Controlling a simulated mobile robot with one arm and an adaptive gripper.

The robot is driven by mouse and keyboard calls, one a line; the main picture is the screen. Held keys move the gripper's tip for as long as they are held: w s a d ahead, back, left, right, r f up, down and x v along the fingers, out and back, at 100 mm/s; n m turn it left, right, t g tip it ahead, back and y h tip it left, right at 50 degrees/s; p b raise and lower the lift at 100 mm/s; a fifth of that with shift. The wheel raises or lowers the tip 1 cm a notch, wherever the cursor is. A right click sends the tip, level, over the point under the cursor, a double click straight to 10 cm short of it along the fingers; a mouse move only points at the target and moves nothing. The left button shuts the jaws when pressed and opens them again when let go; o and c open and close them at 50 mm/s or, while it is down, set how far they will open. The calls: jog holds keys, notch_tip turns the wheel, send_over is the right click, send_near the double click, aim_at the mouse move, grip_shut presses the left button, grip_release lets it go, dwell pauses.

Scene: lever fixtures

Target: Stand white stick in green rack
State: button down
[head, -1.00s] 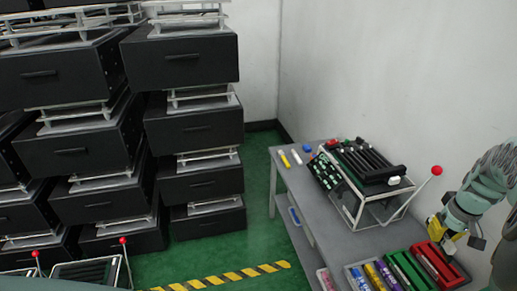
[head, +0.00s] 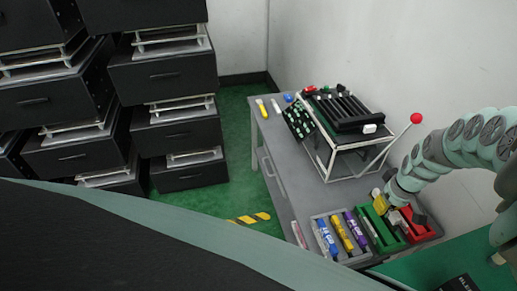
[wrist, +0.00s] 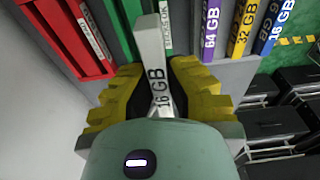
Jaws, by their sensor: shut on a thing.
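My gripper (wrist: 157,88), with yellow fingers, is shut on the white stick (wrist: 151,55), which carries a "16 GB" label. In the wrist view the stick lies between the fingers, and its far end overlaps the green rack (wrist: 122,28). I cannot tell whether it touches the rack. In the head view my gripper (head: 382,203) is at the back part of the green rack (head: 381,238), and the held stick is hard to make out there.
A red rack (head: 421,231) stands just right of the green one. Purple (head: 357,228), yellow (head: 341,232) and blue (head: 326,238) sticks are at its left. A metal-framed fixture with a red-ball lever (head: 416,118) stands behind on the grey table (head: 285,165).

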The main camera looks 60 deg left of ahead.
aim_at(376, 223)
jog(key=shift+d+r, duration=0.1)
jog(key=shift+f+b, duration=2.45)
jog(key=shift+f, duration=0.55)
jog(key=shift+f+b, duration=1.35)
jog(key=shift+f, duration=0.25)
jog(key=c, duration=1.1)
grip_release()
jog(key=shift+o, duration=0.2)
jog(key=shift+r, duration=0.15)
jog(key=shift+r, duration=0.45)
jog(key=r, duration=0.4)
jog(key=shift+d+r, duration=0.15)
jog(key=shift+d, duration=0.25)
jog(key=shift+r, duration=0.95)
jog(key=shift+s+d+r, duration=0.1)
jog(key=shift+s, duration=0.05)
